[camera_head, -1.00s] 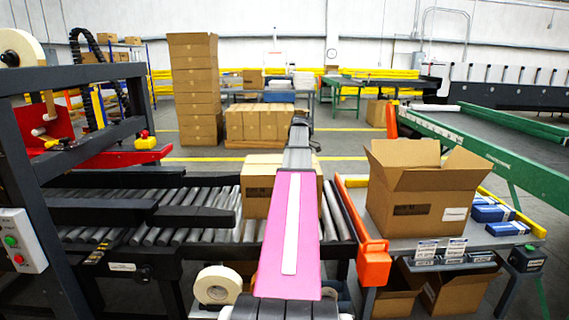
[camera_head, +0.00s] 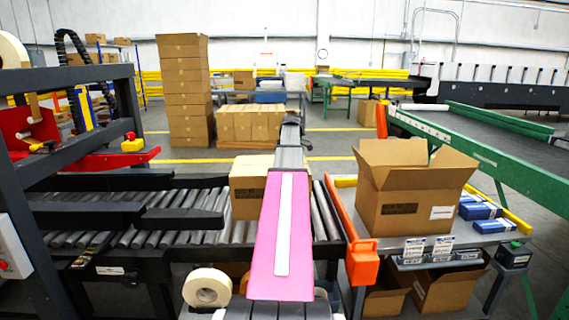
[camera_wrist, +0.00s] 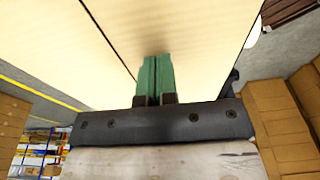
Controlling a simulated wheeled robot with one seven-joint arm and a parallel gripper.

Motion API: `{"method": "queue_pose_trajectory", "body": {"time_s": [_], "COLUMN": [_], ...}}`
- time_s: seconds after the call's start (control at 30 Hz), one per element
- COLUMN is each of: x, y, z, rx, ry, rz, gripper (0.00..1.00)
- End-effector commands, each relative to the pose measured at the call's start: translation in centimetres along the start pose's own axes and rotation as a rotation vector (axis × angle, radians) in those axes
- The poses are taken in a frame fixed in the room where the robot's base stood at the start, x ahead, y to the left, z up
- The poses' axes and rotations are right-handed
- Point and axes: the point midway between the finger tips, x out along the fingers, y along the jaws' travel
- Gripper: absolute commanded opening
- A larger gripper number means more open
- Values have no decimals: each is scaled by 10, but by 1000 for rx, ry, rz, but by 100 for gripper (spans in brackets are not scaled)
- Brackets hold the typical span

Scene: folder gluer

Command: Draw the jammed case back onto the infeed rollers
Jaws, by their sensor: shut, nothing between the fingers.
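A closed brown case (camera_head: 249,188) sits on the infeed rollers (camera_head: 320,215), just right of the dark side bars of the machine. My pink and grey arm reaches over it and hides its right part. In the wrist view the case's pale faces (camera_wrist: 190,30) fill the upper middle, with a dark seam or edge across them. My gripper (camera_wrist: 155,62) has green fingertips pressed together, with nothing between them. The tips overlap the case in the picture. I cannot tell whether they touch it.
An orange post (camera_head: 362,262) and rail border the rollers on the right. Beside it an open carton (camera_head: 405,212) and blue packs (camera_head: 480,211) stand on a table. The machine frame (camera_head: 15,165) is at left, with a tape roll (camera_head: 207,288) below. Stacked cartons (camera_head: 183,90) stand behind.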

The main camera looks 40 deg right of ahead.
Motion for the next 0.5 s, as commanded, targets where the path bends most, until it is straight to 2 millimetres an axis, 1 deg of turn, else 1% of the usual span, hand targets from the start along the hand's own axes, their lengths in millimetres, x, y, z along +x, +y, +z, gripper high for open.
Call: {"method": "queue_pose_trajectory", "body": {"time_s": [0.17,0.4,0.5], "x": [-5,-13,-16], "y": [1,1,1], "z": [26,73,87], "rx": [1,1,0], "ry": [1,2,2], "rz": [1,1,1], "gripper": [0,0,0]}}
